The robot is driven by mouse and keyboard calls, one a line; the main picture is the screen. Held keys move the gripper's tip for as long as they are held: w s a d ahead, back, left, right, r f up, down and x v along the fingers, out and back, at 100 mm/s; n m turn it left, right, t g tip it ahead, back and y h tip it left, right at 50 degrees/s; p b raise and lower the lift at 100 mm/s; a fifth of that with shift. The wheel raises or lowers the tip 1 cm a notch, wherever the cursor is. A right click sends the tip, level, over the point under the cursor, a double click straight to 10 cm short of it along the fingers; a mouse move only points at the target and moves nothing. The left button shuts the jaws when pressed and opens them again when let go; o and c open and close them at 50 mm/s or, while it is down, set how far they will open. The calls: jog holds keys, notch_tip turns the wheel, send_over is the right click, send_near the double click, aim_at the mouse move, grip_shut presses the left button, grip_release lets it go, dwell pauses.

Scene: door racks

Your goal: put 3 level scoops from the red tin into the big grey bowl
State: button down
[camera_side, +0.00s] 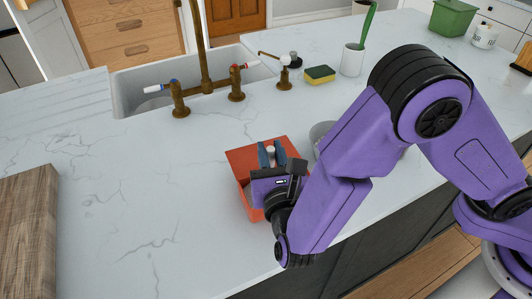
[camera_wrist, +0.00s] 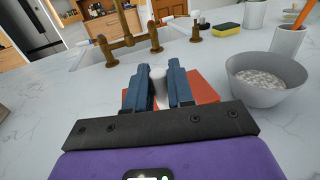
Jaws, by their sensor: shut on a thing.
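The red tin (camera_side: 246,160) stands on the counter in the middle of the side view, mostly behind my gripper. Its red also shows around the fingers in the wrist view (camera_wrist: 206,88). My gripper (camera_side: 271,152) is over the tin, its blue fingers closed on a pale, upright piece, which looks like the scoop's handle (camera_wrist: 159,88). The scoop's lower end and the tin's contents are hidden. The big grey bowl (camera_wrist: 262,96) is right of the tin in the wrist view and holds pale grainy stuff. In the side view my arm hides most of the bowl (camera_side: 318,134).
A sink with a brass tap (camera_side: 205,80) lies behind the tin. A yellow-green sponge (camera_side: 320,75), a white cup (camera_side: 352,60) with a green utensil and a green container (camera_side: 452,17) stand farther back. A wooden board (camera_side: 28,235) is at left. The counter between is clear.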

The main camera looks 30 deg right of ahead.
jog(key=shift+s+d, duration=0.1)
jog(key=shift+d, duration=1.3)
jog(key=shift+a, duration=1)
jog(key=shift+r, duration=2.95)
jog(key=shift+a, duration=0.1)
